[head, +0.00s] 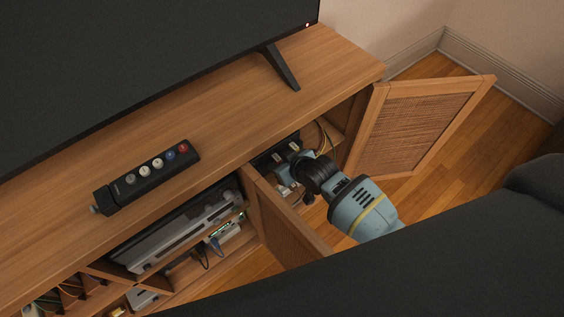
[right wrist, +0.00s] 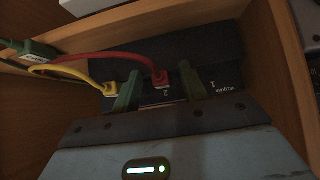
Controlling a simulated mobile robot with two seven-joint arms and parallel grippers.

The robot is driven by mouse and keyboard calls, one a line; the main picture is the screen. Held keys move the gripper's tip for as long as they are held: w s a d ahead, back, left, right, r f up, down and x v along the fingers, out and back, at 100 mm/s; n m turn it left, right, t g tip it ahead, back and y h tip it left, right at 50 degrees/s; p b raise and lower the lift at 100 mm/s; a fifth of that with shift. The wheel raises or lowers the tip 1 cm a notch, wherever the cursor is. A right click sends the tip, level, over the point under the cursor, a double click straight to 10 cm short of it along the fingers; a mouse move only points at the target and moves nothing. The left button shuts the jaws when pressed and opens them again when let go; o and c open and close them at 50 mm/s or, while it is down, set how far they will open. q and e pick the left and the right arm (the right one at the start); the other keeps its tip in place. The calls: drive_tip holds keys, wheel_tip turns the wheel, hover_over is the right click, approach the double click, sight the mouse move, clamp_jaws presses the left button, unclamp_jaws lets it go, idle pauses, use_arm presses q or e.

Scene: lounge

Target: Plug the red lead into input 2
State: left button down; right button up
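In the right wrist view the red lead (right wrist: 110,57) arches in from the left, and its red plug (right wrist: 161,77) is at the dark switch box (right wrist: 222,70), by the mark 2. It looks inserted; the depth cannot be told. My right gripper (right wrist: 159,74) is open, its green fingers either side of the red plug with gaps visible. A yellow lead (right wrist: 75,73) ends in a plug left of the fingers. The mark 1 is to the right, with no plug seen there. In the head view my right gripper (head: 287,172) reaches into the cabinet. My left gripper is out of view.
The open cabinet doors (head: 412,120) and (head: 283,222) flank my right arm. A green plug (right wrist: 38,50) lies at left in the wrist view. A black button box (head: 150,177) sits on the cabinet top by the television (head: 140,60). A dark surface (head: 430,265) fills the lower right.

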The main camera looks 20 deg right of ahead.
drive_tip(key=shift+s+d+r, duration=0.15)
drive_tip(key=shift+s+r, duration=0.3)
drive_tip(key=p+v, duration=0.2)
drive_tip(key=v, duration=0.4)
drive_tip(key=shift+s, duration=0.2)
drive_tip(key=shift+r, duration=0.15)
idle(0.4)
drive_tip(key=shift+s+d, duration=0.1)
